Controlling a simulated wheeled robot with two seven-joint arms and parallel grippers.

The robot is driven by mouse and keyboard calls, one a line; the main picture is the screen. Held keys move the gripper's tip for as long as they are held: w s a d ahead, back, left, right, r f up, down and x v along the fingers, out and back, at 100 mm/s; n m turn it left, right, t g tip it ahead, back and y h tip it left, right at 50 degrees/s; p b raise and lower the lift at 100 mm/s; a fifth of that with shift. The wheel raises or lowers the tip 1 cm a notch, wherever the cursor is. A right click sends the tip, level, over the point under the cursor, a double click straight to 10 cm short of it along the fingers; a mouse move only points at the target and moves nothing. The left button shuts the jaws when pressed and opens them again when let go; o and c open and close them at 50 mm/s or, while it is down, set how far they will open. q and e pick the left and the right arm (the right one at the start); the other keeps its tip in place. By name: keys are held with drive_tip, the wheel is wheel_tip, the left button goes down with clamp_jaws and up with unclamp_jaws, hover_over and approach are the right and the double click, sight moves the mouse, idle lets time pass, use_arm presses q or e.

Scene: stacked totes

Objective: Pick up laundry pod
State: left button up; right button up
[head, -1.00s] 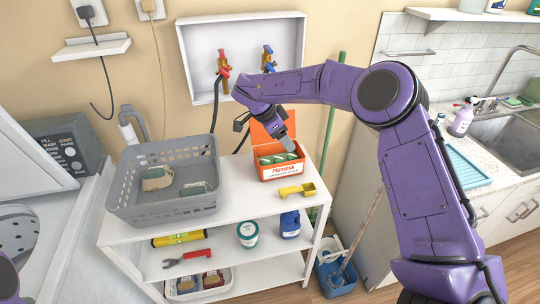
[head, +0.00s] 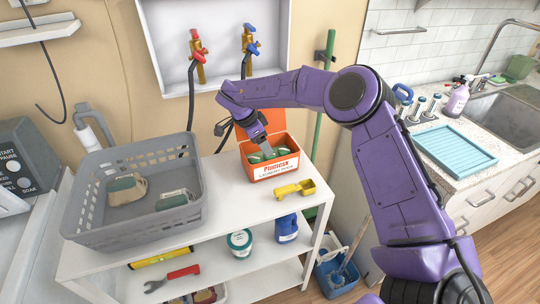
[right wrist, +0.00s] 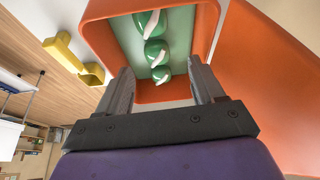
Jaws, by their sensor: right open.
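An orange box (head: 273,170) with a white label and raised lid stands on the top of the white shelf. Green-and-white laundry pods (right wrist: 155,49) lie in a row inside it; they also show in the head view (head: 283,151). My right gripper (right wrist: 164,72) is open, its two fingers apart at the box's opening, with the nearest pod between and just beyond the fingertips. In the head view my right gripper (head: 268,151) reaches down into the box and hides part of the pods. My left gripper is not in view.
A grey basket (head: 130,227) holding two wrapped items stands left of the box. A yellow scoop (head: 295,189) lies in front of the box; it also shows in the right wrist view (right wrist: 75,60). Wall taps (head: 250,42) are behind my right arm.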

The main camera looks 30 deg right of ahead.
sight(271, 158)
drive_tip(key=p+x, duration=0.1)
drive_tip(key=x, duration=0.4)
drive_tip(key=shift+s, duration=0.1)
drive_tip(key=shift+r, duration=0.1)
drive_tip(key=c, duration=1.1)
drive_tip(key=shift+r, duration=0.1)
